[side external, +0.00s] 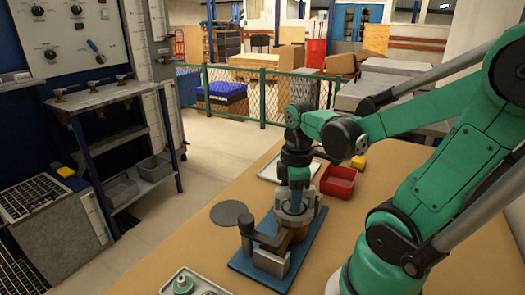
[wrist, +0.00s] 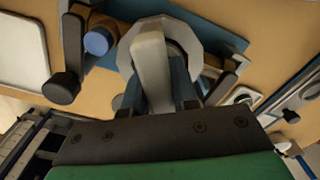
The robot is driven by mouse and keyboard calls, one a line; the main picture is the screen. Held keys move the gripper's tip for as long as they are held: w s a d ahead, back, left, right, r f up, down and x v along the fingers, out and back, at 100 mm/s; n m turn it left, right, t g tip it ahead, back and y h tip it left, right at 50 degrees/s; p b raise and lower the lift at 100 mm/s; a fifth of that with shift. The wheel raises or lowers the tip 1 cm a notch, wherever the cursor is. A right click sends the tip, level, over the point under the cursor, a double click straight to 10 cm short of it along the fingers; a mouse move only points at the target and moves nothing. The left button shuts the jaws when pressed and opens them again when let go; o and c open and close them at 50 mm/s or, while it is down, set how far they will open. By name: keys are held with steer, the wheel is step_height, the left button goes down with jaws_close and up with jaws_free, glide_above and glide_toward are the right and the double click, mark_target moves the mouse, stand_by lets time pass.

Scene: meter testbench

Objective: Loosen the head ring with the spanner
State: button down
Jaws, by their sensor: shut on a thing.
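In the wrist view the spanner (wrist: 152,65) shows as a pale grey bar. My gripper (wrist: 160,98) is shut on it, with a dark blue finger on each side. The bar's far end lies over the pale round head ring (wrist: 190,36); I cannot tell how they engage. In the side external view my gripper (side external: 296,205) points down at the meter on the blue base plate (side external: 246,268). There the ring and spanner are hard to tell apart behind my fingers. A clamp with a dark handle (side external: 246,222) stands at the plate's left.
A red bin (side external: 338,183) and a yellow object (side external: 358,162) are behind right. A white tray (wrist: 22,50) lies beyond the plate. A grey disc (side external: 229,213) lies left. A parts tray (side external: 205,289) is at the front. Bare bench lies between disc and front tray.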

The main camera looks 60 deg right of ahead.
steer(key=shift+s+a+f, duration=0.1)
steer(key=shift+f, duration=0.25)
